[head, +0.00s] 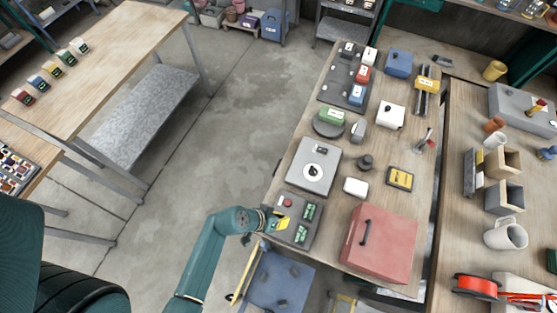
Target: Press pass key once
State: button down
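A dark grey control panel (296,205) lies at the near left corner of the middle bench. It has a round red button (287,202) at its upper left and two green-marked keys or displays at its right, an upper one (309,211) and a lower one (301,234). Their lettering is too small to read, so I cannot tell which is the pass key. A yellow patch (283,223) shows at the panel's left part, beside my gripper. My gripper (272,219) is over the panel's left edge. Its fingers are too small to tell open from shut, and contact is unclear.
Behind the panel is a light grey device with a round dial (315,172). A red box with a handle (381,243) stands to the right, and a white block (355,187) lies between. A blue stool-like surface (277,281) is below the bench's near edge.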

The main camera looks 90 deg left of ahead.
notch_tip(320, 180, down, 8)
jog(key=b, duration=0.6)
jog(key=shift+b, duration=0.3)
dwell(0.7)
jog(key=shift+f+b, duration=0.3)
jog(key=shift+f, duration=0.1)
jog(key=shift+f+b, duration=0.3)
jog(key=shift+f, duration=0.15)
dwell(0.5)
jog(key=shift+r+p, duration=0.8)
jog(key=shift+r, duration=0.05)
jog(key=shift+r, duration=0.1)
notch_tip(320, 180, up, 5)
jog(key=p, duration=0.5)
